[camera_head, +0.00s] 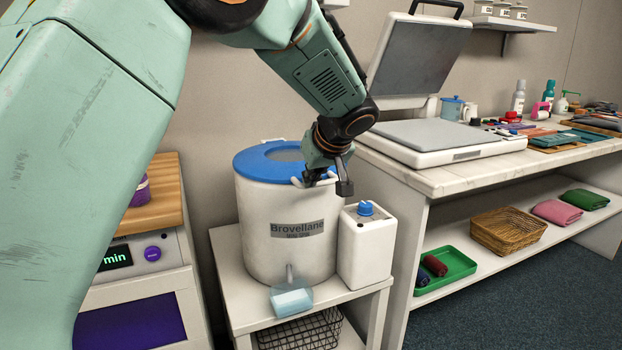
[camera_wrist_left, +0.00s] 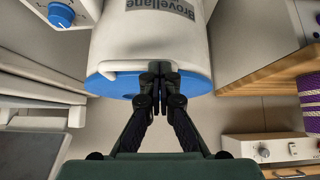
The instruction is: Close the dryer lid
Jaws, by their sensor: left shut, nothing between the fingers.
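The dryer (camera_head: 287,235) is a white drum marked "Brovellane" on a low white stand. Its blue lid (camera_head: 256,166), with a greyish round middle, lies flat or nearly flat on top; I cannot tell if it is fully seated. My left gripper (camera_head: 328,184) is shut and empty at the lid's right front edge, over a white handle on the rim. In the left wrist view the dryer (camera_wrist_left: 145,45) appears upside down, with the shut fingers (camera_wrist_left: 160,90) in front of the blue edge (camera_wrist_left: 112,83) and the white handle. I cannot tell whether they touch. My right gripper is not in view.
A heat press (camera_head: 440,140) stands open on the right-hand counter. A wooden-topped cabinet (camera_head: 160,200) is at left.

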